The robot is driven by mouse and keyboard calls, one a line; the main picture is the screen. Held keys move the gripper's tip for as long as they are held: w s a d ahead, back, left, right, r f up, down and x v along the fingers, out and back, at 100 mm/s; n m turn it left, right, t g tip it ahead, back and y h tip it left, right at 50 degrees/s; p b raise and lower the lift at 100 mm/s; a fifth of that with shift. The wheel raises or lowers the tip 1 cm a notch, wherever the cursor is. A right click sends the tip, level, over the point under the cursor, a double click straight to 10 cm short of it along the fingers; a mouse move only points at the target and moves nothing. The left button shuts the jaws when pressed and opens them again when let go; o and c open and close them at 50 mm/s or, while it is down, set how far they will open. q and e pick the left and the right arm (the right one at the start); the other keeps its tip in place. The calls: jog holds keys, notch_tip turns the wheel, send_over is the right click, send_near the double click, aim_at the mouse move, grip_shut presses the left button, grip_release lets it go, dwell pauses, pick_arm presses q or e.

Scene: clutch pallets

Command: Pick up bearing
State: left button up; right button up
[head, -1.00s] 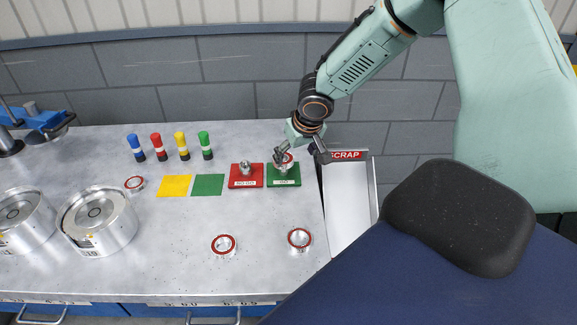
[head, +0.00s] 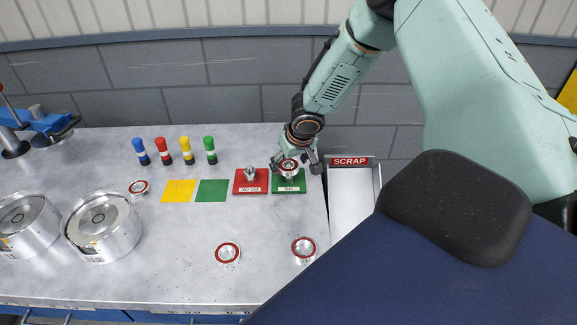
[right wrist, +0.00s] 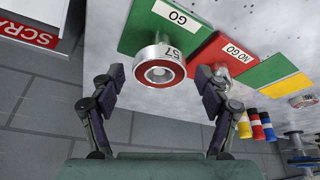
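A bearing with a red ring face (head: 289,166) sits on the gauge of the green GO block (head: 289,188). In the right wrist view the bearing (right wrist: 160,52) shows its red face and the number 57, with the GO block (right wrist: 150,22) behind it. My right gripper (head: 297,169) is open, its fingers on either side of the bearing. In the right wrist view a gap shows between each finger and the bearing. Other bearings lie on the bench at front middle (head: 227,253), front right (head: 303,248) and back left (head: 138,187). My left gripper is not in view.
The red NO GO block (head: 251,185) stands just left of the GO block. Yellow (head: 179,191) and green (head: 213,190) pads lie farther left, with several coloured markers (head: 186,150) behind. The SCRAP chute (head: 349,200) is at the right. Metal housings (head: 102,225) stand front left.

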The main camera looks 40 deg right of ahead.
jog(key=shift+w+f, duration=0.1)
jog(key=shift+w, duration=0.15)
jog(key=c, duration=1.3)
